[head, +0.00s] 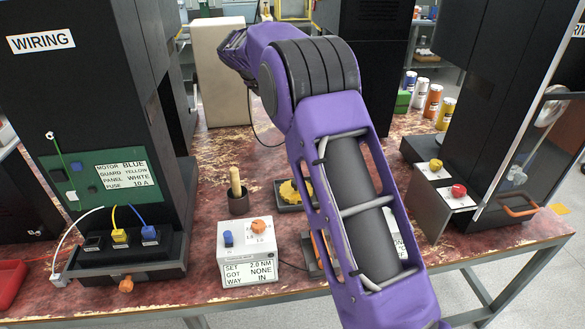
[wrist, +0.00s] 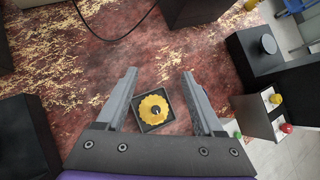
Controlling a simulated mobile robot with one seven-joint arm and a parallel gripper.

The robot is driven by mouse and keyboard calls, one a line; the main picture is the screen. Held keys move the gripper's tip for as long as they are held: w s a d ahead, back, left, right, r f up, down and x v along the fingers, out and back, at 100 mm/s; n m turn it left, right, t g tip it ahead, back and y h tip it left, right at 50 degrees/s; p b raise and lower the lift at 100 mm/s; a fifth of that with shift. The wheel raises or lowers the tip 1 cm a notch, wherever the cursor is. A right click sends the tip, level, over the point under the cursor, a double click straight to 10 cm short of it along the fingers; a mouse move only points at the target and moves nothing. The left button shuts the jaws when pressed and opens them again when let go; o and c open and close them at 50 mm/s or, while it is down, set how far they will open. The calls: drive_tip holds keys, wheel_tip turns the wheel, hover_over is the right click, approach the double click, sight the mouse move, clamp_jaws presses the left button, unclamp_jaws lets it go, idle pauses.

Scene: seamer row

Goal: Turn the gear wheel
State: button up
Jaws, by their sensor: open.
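A yellow toothed gear wheel (head: 289,191) lies in a shallow dark square tray (head: 291,208) on the mottled red table, partly hidden behind my purple arm in the head view. In the wrist view the gear wheel (wrist: 153,109) shows whole, with a dark hub at its centre, and the tray (wrist: 141,126) frames it. My gripper (wrist: 160,75) is open and empty. Its two fingers appear on either side of the gear wheel in the wrist view, apart from it. The height of the gripper above the table is hard to tell.
A black WIRING cabinet (head: 70,100) stands left. A black machine (head: 500,120) with a red and a yellow button stands right. Several cans (head: 432,101) stand behind.

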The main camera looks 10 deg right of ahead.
drive_tip(key=s+d+f+m+g+y, duration=0.1)
drive_tip(key=s+d+f+g+y, duration=0.15)
drive_tip(key=f, duration=0.25)
drive_tip(key=s+d+f+m+g+y, duration=0.1)
drive_tip(key=s+d+f+g+y, duration=0.15)
drive_tip(key=f+g, duration=0.2)
wheel_tip(320, 180, down, 17)
drive_tip(key=shift+a+b, duration=0.15)
drive_tip(key=shift+b, duration=0.65)
clamp_jaws()
